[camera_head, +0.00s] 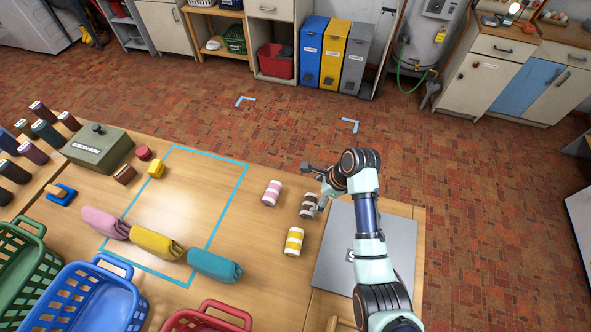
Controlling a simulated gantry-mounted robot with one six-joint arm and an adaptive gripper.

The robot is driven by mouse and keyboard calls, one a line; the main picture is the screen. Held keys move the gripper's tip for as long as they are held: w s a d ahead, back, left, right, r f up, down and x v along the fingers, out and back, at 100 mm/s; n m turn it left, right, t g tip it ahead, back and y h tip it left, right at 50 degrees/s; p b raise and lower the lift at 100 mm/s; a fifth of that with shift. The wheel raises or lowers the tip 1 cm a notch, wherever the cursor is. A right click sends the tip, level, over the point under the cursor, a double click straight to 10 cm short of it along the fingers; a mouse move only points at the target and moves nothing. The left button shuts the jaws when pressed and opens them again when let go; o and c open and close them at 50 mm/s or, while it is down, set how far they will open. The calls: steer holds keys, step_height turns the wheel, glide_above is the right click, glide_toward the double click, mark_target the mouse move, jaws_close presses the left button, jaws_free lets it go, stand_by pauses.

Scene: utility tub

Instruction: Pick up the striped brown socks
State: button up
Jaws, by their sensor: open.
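The striped brown socks (308,211), a small rolled bundle with brown and white bands, lie on the wooden table near its far right part, left of a grey panel. My gripper (320,203) is open and sits right at the bundle's right side, partly in front of it. I cannot tell whether the fingers touch the bundle or straddle it. A pink-striped bundle (271,193) lies to the left, and a yellow-striped bundle (294,241) lies nearer the front.
Pink (105,223), yellow (156,244) and teal (214,265) rolled cloths lie across a blue taped outline (222,214). Green (25,265), blue (97,300) and red (207,318) baskets stand along the front. The grey panel (338,240) lies under my arm.

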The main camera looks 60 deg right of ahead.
mark_target(311, 203)
steer(key=shift+s+d+f+m, duration=0.2)
steer(key=shift+d+m, duration=0.1)
steer(key=shift+d, duration=0.15)
steer(key=shift+a+f, duration=0.1)
steer(key=shift+a, duration=0.1)
steer(key=shift+w+a+f+b, duration=0.1)
steer(key=shift+a+f+b, duration=0.15)
steer(key=shift+f, duration=0.25)
steer(key=shift+a+f+b, duration=0.1)
steer(key=shift+a+f, duration=0.1)
steer(key=shift+f, duration=0.3)
steer(key=b+x, duration=0.1)
steer(key=x, duration=0.4)
steer(key=shift+w+a+f, duration=0.15)
steer(key=shift+f, duration=0.15)
steer(key=c, duration=1)
steer(key=shift+o, duration=0.2)
steer(key=shift+r, duration=0.1)
step_height(311, 203, up, 20)
steer(key=p, duration=0.4)
